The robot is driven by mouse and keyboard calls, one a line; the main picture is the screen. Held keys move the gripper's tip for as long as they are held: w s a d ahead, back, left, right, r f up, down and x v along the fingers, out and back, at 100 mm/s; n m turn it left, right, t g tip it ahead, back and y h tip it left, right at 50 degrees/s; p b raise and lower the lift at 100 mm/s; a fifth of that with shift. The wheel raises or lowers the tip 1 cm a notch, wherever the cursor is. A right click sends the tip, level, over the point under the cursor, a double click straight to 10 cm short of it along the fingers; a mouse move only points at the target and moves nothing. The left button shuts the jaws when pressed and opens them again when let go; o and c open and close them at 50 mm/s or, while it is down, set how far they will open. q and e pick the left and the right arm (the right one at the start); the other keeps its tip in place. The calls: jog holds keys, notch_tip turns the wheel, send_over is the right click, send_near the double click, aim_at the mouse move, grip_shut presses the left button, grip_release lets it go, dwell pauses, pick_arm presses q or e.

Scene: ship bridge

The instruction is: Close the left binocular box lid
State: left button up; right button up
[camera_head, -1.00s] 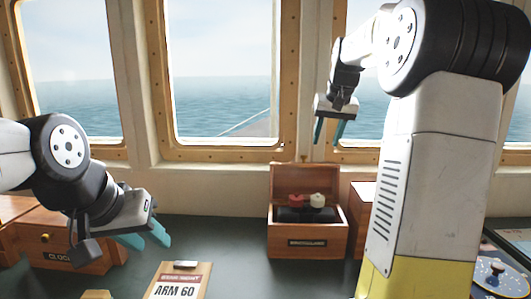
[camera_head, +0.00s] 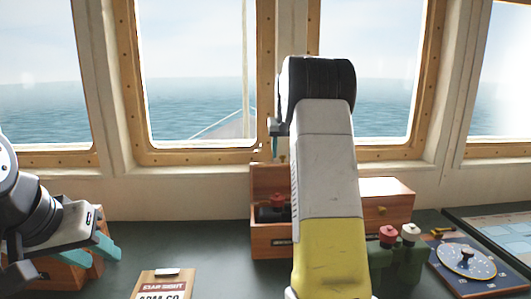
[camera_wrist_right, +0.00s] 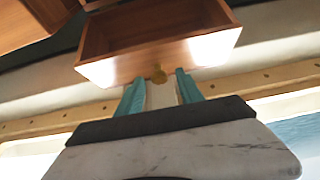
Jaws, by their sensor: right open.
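The wooden binocular box (camera_head: 268,248) stands on the dark desk with its lid (camera_head: 262,180) raised at the back. My right gripper (camera_head: 279,145) is mostly hidden behind my arm, above the lid. Contact with the knob cannot be told. My left gripper (camera_head: 103,247) is open and empty, left of the box.
Another wooden box (camera_head: 392,195) with a brass knob stands right of my arm. A clipboard (camera_head: 163,285) lies at the front. Windows are behind.

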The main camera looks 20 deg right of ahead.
jog(key=shift+f, duration=0.15)
grip_shut()
dwell(1.4)
